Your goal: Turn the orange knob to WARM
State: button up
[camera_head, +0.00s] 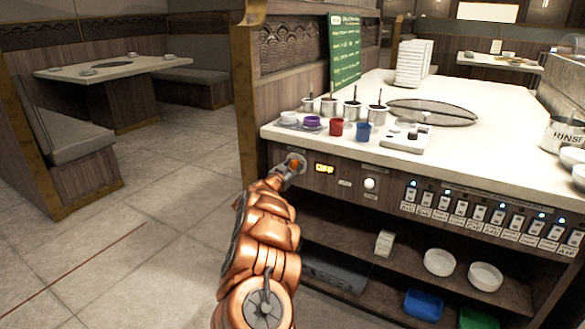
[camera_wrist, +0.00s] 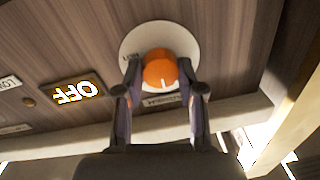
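The orange knob (camera_wrist: 161,70) sits on a round pale plate (camera_wrist: 150,38) on the wooden counter front. A white mark on the knob points toward the bottom of the wrist view. The gripper (camera_wrist: 164,88) has its two fingers on either side of the knob; I cannot tell whether they touch it. In the head view my gripper (camera_head: 291,168) is at the panel's left end and covers most of the knob (camera_head: 295,163). A lit display (camera_head: 324,169) beside it reads OFF and appears upside down in the wrist view (camera_wrist: 73,92). The plate's lettering is partly hidden.
A white knob (camera_head: 369,184) and a row of labelled switches (camera_head: 480,212) lie right of the display. Red (camera_head: 336,127) and blue (camera_head: 363,130) cups stand on the counter edge (camera_head: 400,155) above. Open shelves (camera_head: 400,262) lie below. The floor (camera_head: 150,225) at left is clear.

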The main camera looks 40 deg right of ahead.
jog(key=c, duration=0.5)
jog(key=shift+f+m, duration=0.1)
jog(key=shift+m, duration=0.2)
jog(key=m+b, duration=0.2)
jog(key=shift+f+m, duration=0.15)
jog(key=shift+m, duration=0.15)
jog(key=m+b, duration=0.3)
jog(key=shift+f+m, duration=0.15)
jog(key=shift+m, duration=0.25)
jog(key=m+b, duration=0.3)
jog(key=shift+m, duration=0.4)
jog(key=shift+m+h+b, duration=0.3)
jog(key=shift+m+b, duration=0.3)
jog(key=shift+r, duration=0.2)
